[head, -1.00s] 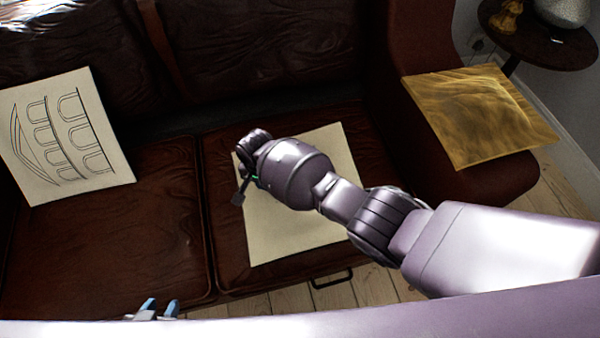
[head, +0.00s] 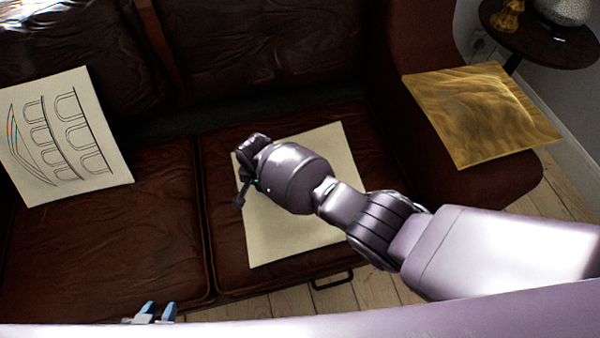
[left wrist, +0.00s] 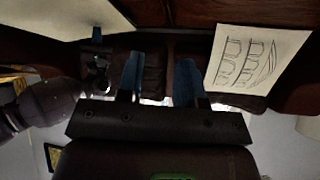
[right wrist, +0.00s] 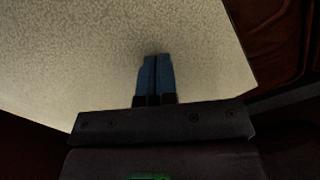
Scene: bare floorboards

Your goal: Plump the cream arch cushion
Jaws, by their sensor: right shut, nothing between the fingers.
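The cream arch cushion (head: 62,140), printed with black arches, leans against the backrest on the left seat. It also shows in the left wrist view (left wrist: 258,58). A plain cream cushion (head: 300,225) lies on the right seat, partly hidden by my right arm. My right gripper is over this plain cushion; in the right wrist view its blue fingers (right wrist: 155,72) are together and empty, with the cream fabric (right wrist: 90,60) behind them. I cannot tell if they touch it. My left gripper (head: 157,312) is at the bottom edge, fingers apart and empty, away from both cushions.
The brown leather sofa (head: 110,235) fills most of the head view. A gold cushion (head: 480,115) lies on its right armrest. A dark round side table (head: 545,45) holds a pale vase and a gold figure. Floorboards (head: 375,288) show in front.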

